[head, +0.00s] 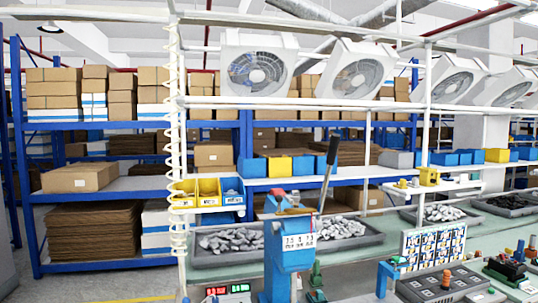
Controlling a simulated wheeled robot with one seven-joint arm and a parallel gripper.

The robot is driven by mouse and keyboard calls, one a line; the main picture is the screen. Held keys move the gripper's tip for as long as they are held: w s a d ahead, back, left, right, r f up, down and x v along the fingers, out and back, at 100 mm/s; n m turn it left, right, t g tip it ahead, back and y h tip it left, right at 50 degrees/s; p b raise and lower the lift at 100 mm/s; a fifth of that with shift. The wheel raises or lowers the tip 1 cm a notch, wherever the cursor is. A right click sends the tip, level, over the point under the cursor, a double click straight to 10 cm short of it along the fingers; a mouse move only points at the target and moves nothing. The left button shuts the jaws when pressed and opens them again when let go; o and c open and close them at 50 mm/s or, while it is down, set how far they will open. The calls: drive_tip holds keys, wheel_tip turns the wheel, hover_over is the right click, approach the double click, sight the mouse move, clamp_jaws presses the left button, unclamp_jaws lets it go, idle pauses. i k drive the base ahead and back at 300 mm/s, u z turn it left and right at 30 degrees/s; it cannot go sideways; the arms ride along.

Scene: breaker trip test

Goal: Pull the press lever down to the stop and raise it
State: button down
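The blue press (287,245) stands on the workbench just right of the picture's centre, with a white number label on its front. Its lever (326,183) is a thin metal rod with a dark grip (333,148) at the top. The lever points up, tilted slightly to the right. The lower end of the rod passes behind or beside the press head, so its joint is not clear. My gripper is not in view.
Grey trays of metal parts (343,231) lie behind the press. A red-green display box (228,291) is at its left, and a small blue fixture (389,272) and a grey block with red buttons (444,284) are at its right. White fans (257,68) hang above.

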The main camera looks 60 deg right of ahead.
sight(335, 138)
drive_tip(key=u, duration=0.25)
drive_tip(key=k, duration=0.75)
drive_tip(key=z, duration=1.35)
